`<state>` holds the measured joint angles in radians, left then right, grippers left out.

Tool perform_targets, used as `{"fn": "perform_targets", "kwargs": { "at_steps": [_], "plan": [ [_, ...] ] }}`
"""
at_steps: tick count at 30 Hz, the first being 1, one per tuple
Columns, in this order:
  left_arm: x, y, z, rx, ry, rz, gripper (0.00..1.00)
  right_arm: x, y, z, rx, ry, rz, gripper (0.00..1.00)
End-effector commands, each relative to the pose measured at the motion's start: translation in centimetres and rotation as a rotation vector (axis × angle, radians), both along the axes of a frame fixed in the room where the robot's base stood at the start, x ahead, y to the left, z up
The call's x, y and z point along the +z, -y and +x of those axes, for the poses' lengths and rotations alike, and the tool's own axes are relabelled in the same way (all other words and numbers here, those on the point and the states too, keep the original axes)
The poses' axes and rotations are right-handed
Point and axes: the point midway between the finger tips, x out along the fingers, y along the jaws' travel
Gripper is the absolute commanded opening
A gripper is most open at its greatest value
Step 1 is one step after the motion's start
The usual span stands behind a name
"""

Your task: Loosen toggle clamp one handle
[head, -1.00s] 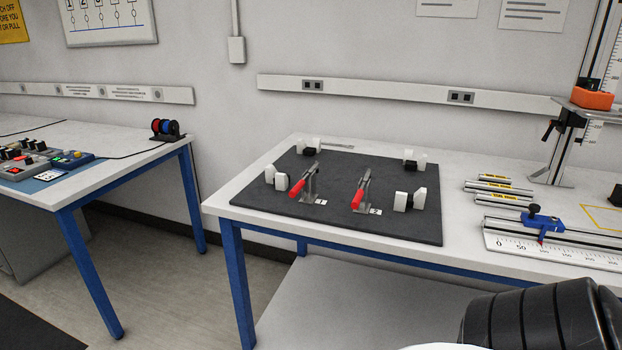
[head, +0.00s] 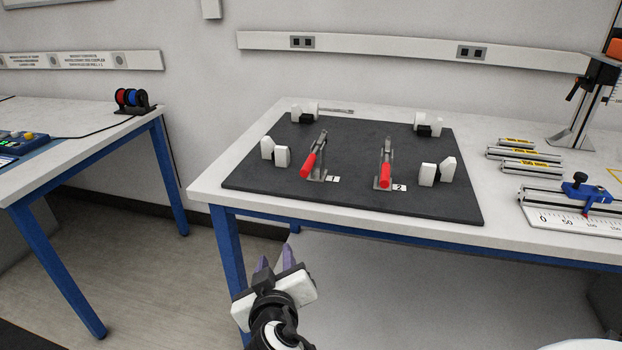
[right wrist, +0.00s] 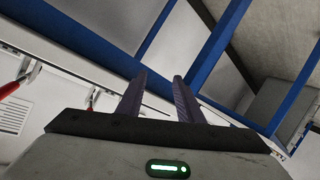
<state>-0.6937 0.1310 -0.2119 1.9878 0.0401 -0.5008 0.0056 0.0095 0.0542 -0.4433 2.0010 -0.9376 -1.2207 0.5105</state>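Toggle clamp one (head: 313,160), with a red handle grip and the label "1" beside it, stands on the dark mat (head: 270,187) on the table. Its red handle slants toward the front edge. Toggle clamp two (head: 386,165), labelled "2", stands to its right with its red handle also toward me. My right gripper (head: 275,261) is in front of the table, below its front edge and apart from both clamps. In the right wrist view its two purple fingers (right wrist: 158,98) are spread with nothing between them. My left gripper is not in view.
Metal profiles (head: 525,155) and a blue slide on a ruler (head: 573,190) lie to the right. A second table (head: 75,150) stands at left, with floor between.

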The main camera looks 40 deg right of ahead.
Motion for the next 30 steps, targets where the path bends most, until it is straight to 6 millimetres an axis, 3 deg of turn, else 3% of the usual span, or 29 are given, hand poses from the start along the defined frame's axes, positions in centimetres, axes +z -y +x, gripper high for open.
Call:
{"fn": "perform_targets", "kwargs": {
  "at_steps": [1,3,6,9,14,24,30],
  "plan": [
    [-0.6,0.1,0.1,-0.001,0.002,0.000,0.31,3.6,0.9,0.8,-0.083,0.098,-0.016,0.33],
    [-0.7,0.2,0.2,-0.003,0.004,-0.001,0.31,8.0,2.1,0.6,-0.193,0.214,-0.030,0.33],
    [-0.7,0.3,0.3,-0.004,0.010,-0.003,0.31,12.2,3.2,-0.2,-0.306,0.337,-0.030,0.33],
    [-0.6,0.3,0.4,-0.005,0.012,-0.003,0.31,14.3,3.8,-0.8,-0.363,0.402,-0.026,0.33],
    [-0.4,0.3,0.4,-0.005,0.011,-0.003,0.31,14.9,5.2,-0.1,-0.381,0.419,-0.030,0.33],
    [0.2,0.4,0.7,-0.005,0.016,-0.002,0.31,14.9,9.9,3.9,-0.379,0.415,-0.032,0.33],
    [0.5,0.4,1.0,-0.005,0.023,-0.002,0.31,14.7,11.4,5.3,-0.377,0.413,-0.029,0.33]
  ]
}}
